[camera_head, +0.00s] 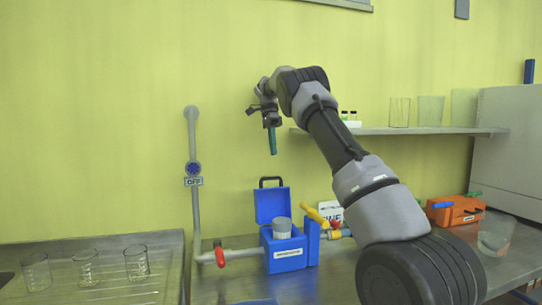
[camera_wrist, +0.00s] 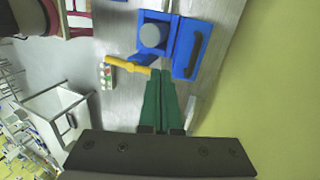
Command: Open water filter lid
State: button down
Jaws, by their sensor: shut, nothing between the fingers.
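The water filter (camera_head: 289,258) is a blue box on the bench by the wall, with an unreadable white label on its front. Its blue lid (camera_head: 271,204) stands upright and open at the back, with a black handle (camera_head: 269,180) on top. A grey cylinder (camera_head: 282,228) shows in the opening. In the wrist view the lid (camera_wrist: 185,62), its dark handle (camera_wrist: 194,56) and the cylinder (camera_wrist: 153,35) also show. My gripper (camera_head: 273,152) is shut and empty, its green fingers pointing down, above the lid and apart from it. Its fingers also show in the wrist view (camera_wrist: 165,74).
A pipe with a red valve handle (camera_head: 219,254) joins the filter's left side, and a yellow handle (camera_head: 314,214) sits at its right. Glass beakers (camera_head: 136,262) stand at the left. A shelf (camera_head: 420,130) with glassware is at the right. An orange box (camera_head: 455,211) stands below it.

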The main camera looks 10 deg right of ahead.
jog(key=w+a+f+n+t, duration=0.15)
jog(key=w+n+t, duration=0.45)
jog(key=n, duration=1.1)
notch_tip(320, 180, down, 9)
jog(key=w, duration=0.2)
jog(key=shift+t, duration=0.5)
jog(key=shift+s+r, duration=0.15)
jog(key=shift+s, duration=1.9)
jog(key=shift+s, duration=0.1)
